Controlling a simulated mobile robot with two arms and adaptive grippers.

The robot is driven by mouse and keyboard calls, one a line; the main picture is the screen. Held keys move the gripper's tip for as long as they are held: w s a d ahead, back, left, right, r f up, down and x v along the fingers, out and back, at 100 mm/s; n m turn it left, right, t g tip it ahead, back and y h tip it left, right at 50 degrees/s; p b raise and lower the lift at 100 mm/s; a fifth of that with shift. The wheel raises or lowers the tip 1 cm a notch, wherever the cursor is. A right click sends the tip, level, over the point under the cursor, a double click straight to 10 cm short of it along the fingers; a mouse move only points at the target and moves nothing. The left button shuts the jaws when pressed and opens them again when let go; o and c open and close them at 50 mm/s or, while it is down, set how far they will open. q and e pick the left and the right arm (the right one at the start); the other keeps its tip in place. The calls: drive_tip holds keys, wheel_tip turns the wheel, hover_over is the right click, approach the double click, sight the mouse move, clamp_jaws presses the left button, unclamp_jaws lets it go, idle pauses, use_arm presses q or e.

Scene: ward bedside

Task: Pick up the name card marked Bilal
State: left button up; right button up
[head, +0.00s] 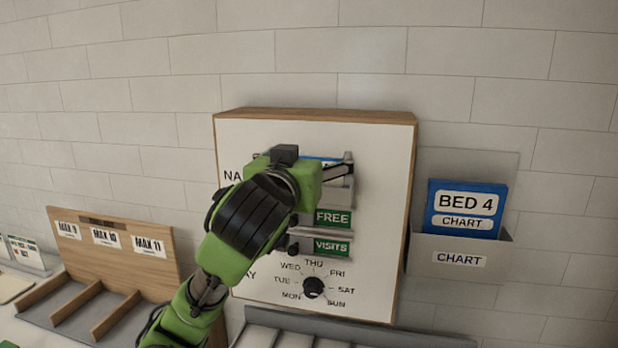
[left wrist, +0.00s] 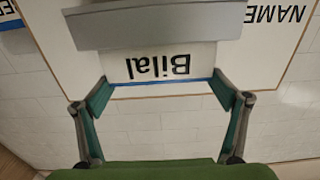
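The name card marked Bilal (left wrist: 160,65) appears upside down in the left wrist view. It is white with a blue edge and sits in a grey holder (left wrist: 160,28) that covers part of it. In the head view only a bit of its blue edge (head: 325,159) shows past my arm. My left gripper (left wrist: 160,92) is open, with one fingertip near each side end of the card. In the head view my left gripper (head: 322,172) is at the board and hides most of the card. My right gripper is not in view.
The white board (head: 385,200) carries green FREE (head: 333,218) and VISITS (head: 331,247) tags and a black day dial (head: 314,288). A BED 4 chart (head: 466,209) stands in a wall pocket to the right. A wooden divider rack (head: 112,262) is at the lower left.

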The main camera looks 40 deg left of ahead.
use_arm(q)
drive_tip(key=shift+c, duration=1.3)
drive_tip(key=shift+w+a+f, duration=0.1)
drive_tip(key=shift+w, duration=0.05)
drive_tip(key=shift+r, duration=0.55)
wheel_tip(320, 180, up, 2)
drive_tip(key=shift+r, duration=0.1)
drive_tip(key=s+d+r+p, duration=0.1)
drive_tip(key=s+d+r, duration=0.4)
drive_tip(key=s+r, duration=0.4)
drive_tip(key=shift+s+d+r, duration=0.2)
drive_tip(key=shift+s+r, duration=0.15)
drive_tip(key=shift+s, duration=1.5)
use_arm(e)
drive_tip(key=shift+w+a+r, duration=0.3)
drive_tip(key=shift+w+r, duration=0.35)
